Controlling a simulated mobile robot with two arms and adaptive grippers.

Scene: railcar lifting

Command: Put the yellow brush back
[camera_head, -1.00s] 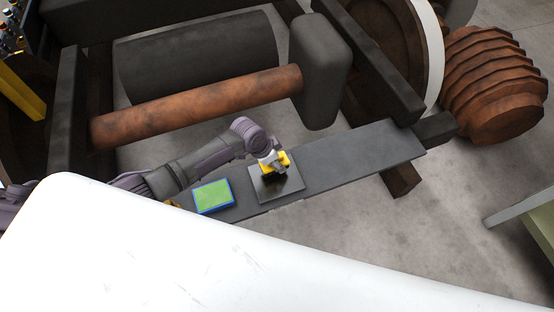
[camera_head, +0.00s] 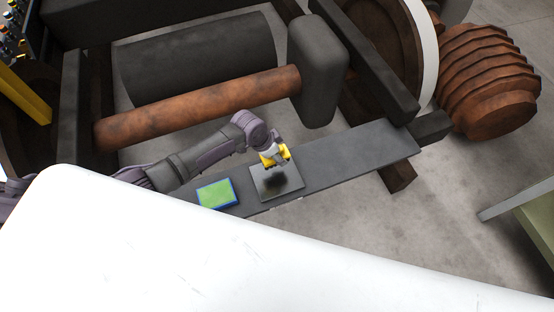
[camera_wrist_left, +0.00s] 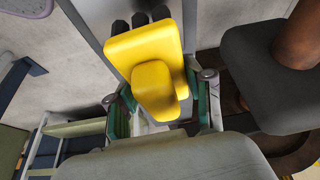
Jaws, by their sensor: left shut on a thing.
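The yellow brush (camera_head: 274,156) is in my left gripper (camera_head: 271,161), above the dark plank. In the left wrist view the yellow brush (camera_wrist_left: 146,52) fills the space between the two fingers of my left gripper (camera_wrist_left: 160,92), which is shut on it. A dark square plate (camera_head: 290,184) lies on the plank below the brush, with a black patch or shadow on it. The brush looks lifted clear of the plate. My right gripper is in neither view.
A green pad with a blue rim (camera_head: 215,194) lies on the plank (camera_head: 365,150), left of the plate. A rusty bar (camera_head: 200,106) and a dark block (camera_head: 318,75) stand behind. A large white surface (camera_head: 200,255) covers the front. The plank's right part is clear.

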